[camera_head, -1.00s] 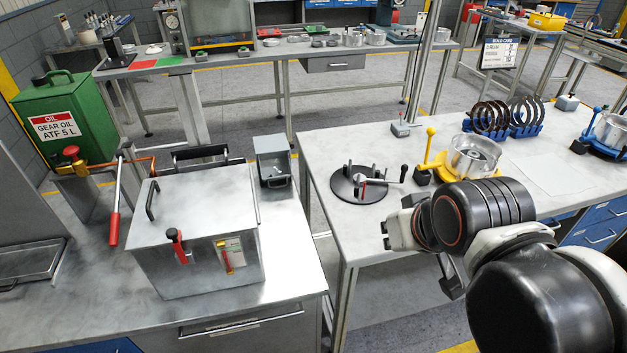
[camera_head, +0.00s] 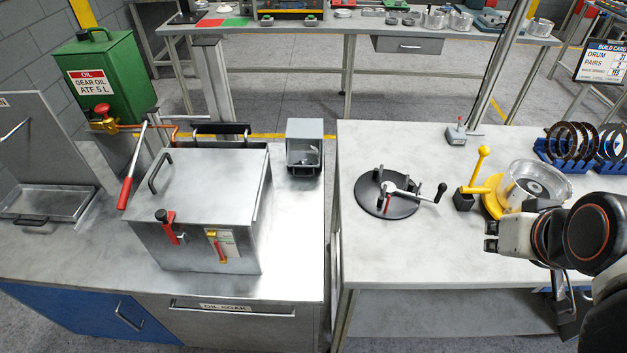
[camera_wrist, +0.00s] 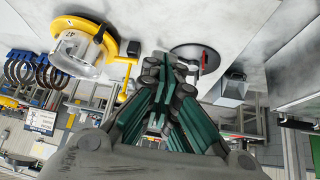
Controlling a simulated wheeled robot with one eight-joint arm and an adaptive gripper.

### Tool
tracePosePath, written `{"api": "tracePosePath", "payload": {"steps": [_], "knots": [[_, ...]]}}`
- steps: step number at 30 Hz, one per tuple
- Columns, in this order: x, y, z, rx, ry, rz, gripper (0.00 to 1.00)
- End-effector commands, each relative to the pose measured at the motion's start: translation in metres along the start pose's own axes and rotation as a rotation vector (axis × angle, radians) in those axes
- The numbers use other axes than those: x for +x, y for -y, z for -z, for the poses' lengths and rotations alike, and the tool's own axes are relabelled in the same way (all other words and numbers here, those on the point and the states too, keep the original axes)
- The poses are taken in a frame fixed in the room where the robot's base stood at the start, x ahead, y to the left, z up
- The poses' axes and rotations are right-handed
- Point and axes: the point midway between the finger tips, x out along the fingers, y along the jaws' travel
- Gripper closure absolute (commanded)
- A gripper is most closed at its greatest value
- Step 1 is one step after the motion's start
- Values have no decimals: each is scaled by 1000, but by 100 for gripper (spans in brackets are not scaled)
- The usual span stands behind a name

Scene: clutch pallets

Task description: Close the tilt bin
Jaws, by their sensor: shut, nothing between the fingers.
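No bin is marked as the tilt bin. A small grey box (camera_head: 304,150) with an open front stands at the back right corner of the left bench; something small shows inside. It also shows in the wrist view (camera_wrist: 231,88). A grey front labelled OIL SOAK (camera_head: 245,325), with a long handle, sits under that bench. I cannot tell which is the tilt bin or how far either is open. My gripper (camera_head: 490,237) is shut and empty over the right bench, apart from both. The wrist view shows its closed fingers (camera_wrist: 168,75).
A lidded metal tank (camera_head: 205,225) with red latches stands on the left bench, with a red-handled lever (camera_head: 130,180) beside it. The right bench holds a black round fixture (camera_head: 375,205), a yellow-based drum (camera_head: 535,183) and rings (camera_head: 572,145). A narrow gap separates the benches.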

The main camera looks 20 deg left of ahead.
Motion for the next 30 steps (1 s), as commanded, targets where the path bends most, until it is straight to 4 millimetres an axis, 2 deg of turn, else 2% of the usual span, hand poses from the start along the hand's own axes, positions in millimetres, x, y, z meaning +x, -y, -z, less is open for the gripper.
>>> {"api": "tracePosePath", "payload": {"steps": [11, 17, 23, 30], "knots": [[3, 9, 42, -227, 30, 28, 100], [13, 19, 82, -449, 55, 61, 100], [37, 38, 135, -774, 80, 120, 100], [82, 67, 190, -1171, 90, 205, 100]]}}
